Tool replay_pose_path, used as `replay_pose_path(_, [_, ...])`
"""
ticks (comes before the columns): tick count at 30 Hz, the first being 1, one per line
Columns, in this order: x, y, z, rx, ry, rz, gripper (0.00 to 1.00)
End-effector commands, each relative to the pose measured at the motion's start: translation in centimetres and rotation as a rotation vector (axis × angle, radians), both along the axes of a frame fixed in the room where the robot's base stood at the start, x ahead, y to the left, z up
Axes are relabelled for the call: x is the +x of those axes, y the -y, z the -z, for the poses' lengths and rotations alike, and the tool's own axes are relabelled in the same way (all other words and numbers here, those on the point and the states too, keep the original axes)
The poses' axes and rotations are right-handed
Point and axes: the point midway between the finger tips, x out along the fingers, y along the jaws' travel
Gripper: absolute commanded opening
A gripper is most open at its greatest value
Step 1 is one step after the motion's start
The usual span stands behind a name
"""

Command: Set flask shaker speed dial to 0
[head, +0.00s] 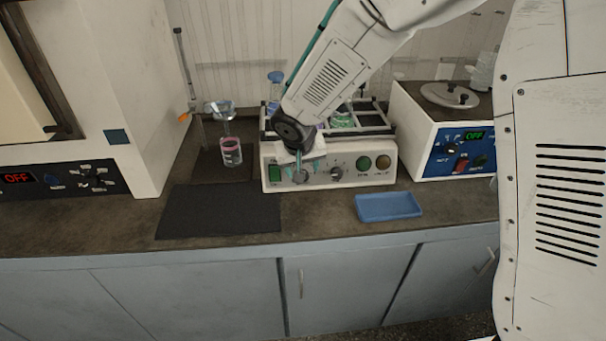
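The flask shaker (345,182) is a cream box with a front control panel and a rack of flasks on top. Its panel has a left dial (300,177), a right dial (336,174), a green switch (275,173) and two round lamps. The dial markings are too small to read. My gripper (303,168) points down and forward at the left part of the panel. Its teal fingertips stand apart, one on each side of the left dial in the picture. I cannot tell whether they touch the dial. My wrist hides part of the rack and the panel's upper left.
A blue tray (388,206) lies in front of the shaker. A dark mat (220,211), a beaker (231,153) and a stand (187,85) are to the left, beside a large white unit (100,60).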

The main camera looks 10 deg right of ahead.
Motion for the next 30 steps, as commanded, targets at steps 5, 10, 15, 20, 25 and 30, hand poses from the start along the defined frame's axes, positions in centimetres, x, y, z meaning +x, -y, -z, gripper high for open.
replay_pose_path(5, [1.0,0.3,2.6,-0.002,-0.003,0.000,0.52])
replay_pose_path(10, [1.6,0.4,3.8,-0.001,-0.002,0.001,0.52])
replay_pose_path(15, [1.7,0.4,4.0,-0.001,-0.001,0.001,0.52])
replay_pose_path(20, [1.7,0.4,4.0,-0.001,-0.001,0.001,0.41])
replay_pose_path(25, [1.6,0.4,3.9,-0.001,-0.001,0.000,0.08])
replay_pose_path(30, [1.6,0.4,3.9,-0.007,-0.001,-0.003,0.08])
